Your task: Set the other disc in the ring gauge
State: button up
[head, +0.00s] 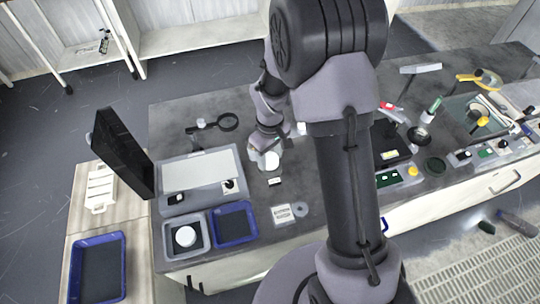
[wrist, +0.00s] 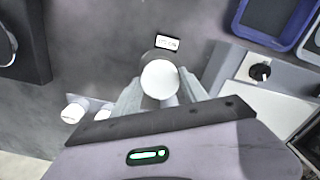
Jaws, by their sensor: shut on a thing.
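My gripper (wrist: 158,88) is shut on a white round disc (wrist: 160,79), whose pale face shows between the two grey fingers in the wrist view. In the head view the held white disc (head: 271,160) shows at the end of my arm, low over the bench. A dark round edge (wrist: 157,56) shows just beyond the disc, beside a small printed label (wrist: 167,43); I cannot tell if this is the ring gauge or whether the disc touches it. Another white disc (head: 185,236) lies in a grey square tray (head: 204,250) at the front left.
A blue tray (head: 252,233) stands beside the grey one. A printed card and flat grey ring (head: 300,209) lie near the front edge. Small white cylinders (wrist: 75,110) stand near my gripper.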

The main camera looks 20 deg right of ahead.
jog(key=shift+f+b, duration=1.05)
jog(key=shift+f, duration=0.4)
dwell(1.2)
jog(key=o, duration=1.5)
jog(key=shift+o, duration=0.2)
jog(key=shift+r, duration=0.1)
notch_tip(320, 180, up, 17)
jog(key=p, duration=0.7)
jog(key=shift+r, duration=0.15)
